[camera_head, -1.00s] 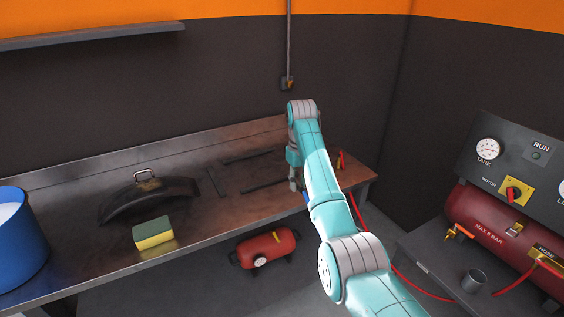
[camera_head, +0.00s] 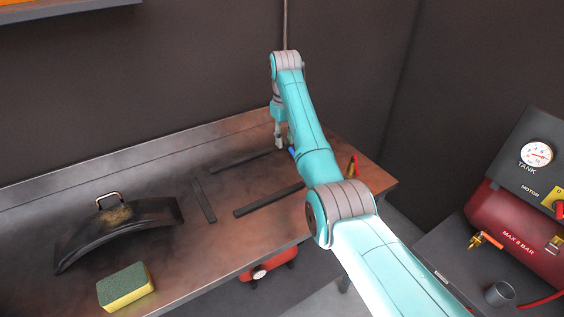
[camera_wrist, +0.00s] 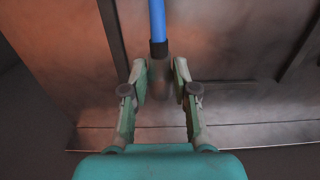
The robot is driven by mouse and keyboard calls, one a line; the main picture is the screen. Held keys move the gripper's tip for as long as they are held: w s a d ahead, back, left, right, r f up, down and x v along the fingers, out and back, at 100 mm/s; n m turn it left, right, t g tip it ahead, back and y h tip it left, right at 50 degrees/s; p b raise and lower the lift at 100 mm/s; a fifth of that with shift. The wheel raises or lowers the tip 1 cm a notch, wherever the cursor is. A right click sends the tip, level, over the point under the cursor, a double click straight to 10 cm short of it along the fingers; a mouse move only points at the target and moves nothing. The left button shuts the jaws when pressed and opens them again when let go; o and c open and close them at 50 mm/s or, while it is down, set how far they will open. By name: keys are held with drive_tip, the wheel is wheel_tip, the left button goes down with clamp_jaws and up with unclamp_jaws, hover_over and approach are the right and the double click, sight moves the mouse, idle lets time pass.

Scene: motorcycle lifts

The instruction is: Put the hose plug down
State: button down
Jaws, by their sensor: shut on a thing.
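The hose plug (camera_wrist: 160,74) is a grey cylinder with a dark collar, on the end of a blue hose (camera_wrist: 157,20). In the wrist view it sits between the two fingertips of my gripper (camera_wrist: 160,80), which is shut on it. In the head view my gripper (camera_head: 279,138) points down over the back right part of the metal bench (camera_head: 235,240). A bit of blue (camera_head: 292,153) shows beside it; my arm hides the rest. Whether the plug touches the bench top, I cannot tell.
Dark flat strips (camera_head: 268,198) lie on the bench near my gripper. A black curved fender (camera_head: 120,228) and a yellow-green sponge (camera_head: 126,287) are at the left. A red-handled item (camera_head: 352,166) is near the right end. A red compressor (camera_head: 510,225) stands at the right.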

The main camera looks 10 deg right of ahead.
approach(284, 172)
wheel_tip(284, 172, down, 5)
drive_tip(key=shift+w+d+f, duration=0.1)
drive_tip(key=shift+f, duration=0.1)
drive_tip(key=shift+f, duration=0.6)
drive_tip(key=c, duration=0.9)
unclamp_jaws()
drive_tip(key=shift+r, duration=0.1)
wheel_tip(284, 172, up, 13)
